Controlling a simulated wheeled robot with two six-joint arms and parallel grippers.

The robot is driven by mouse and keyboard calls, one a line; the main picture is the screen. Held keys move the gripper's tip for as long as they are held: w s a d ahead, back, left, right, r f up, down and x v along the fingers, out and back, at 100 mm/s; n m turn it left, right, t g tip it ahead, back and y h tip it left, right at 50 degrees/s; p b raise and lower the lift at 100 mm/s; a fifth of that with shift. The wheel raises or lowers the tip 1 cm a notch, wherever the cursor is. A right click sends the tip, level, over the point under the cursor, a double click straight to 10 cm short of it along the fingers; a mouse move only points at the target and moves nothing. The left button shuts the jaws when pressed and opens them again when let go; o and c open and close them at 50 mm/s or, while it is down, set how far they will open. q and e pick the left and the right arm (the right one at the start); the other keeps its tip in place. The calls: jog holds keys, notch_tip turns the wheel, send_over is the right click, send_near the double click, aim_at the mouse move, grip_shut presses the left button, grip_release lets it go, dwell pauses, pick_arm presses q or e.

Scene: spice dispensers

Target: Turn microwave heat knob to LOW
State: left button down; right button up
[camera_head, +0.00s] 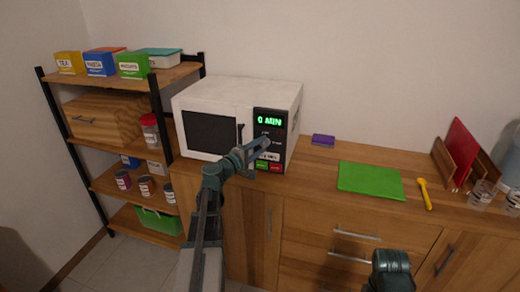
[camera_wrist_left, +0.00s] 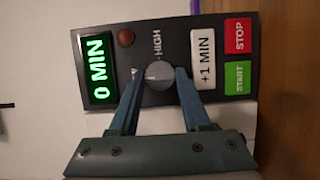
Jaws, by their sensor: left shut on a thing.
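The white microwave (camera_head: 237,118) stands on the wooden counter, with a dark control panel on its right side. In the left wrist view the round grey heat knob (camera_wrist_left: 159,75) sits on the panel (camera_wrist_left: 185,32), with the word HIGH beside it; any LOW mark cannot be read. My left gripper (camera_wrist_left: 155,80) has a finger on each side of the knob and is shut on it. In the head view my left gripper (camera_head: 262,146) covers the knob. A dark green part of my right arm shows at the bottom of the head view, but its fingers do not.
The panel also has a green 0 MIN display (camera_wrist_left: 98,68), a +1 MIN button (camera_wrist_left: 205,60), a red STOP button (camera_wrist_left: 238,35) and a green START button (camera_wrist_left: 239,79). A green mat (camera_head: 370,180) and a yellow utensil (camera_head: 425,194) lie to the right. Shelves (camera_head: 115,178) stand left.

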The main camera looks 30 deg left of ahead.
dwell(0.5)
pick_arm(q)
jog(key=shift+c, duration=1.8)
grip_release()
jog(key=shift+s, duration=0.1)
jog(key=s+a, duration=0.2)
jog(key=s, duration=1.1)
jog(key=shift+s, duration=0.25)
jog(key=shift+f, duration=0.1)
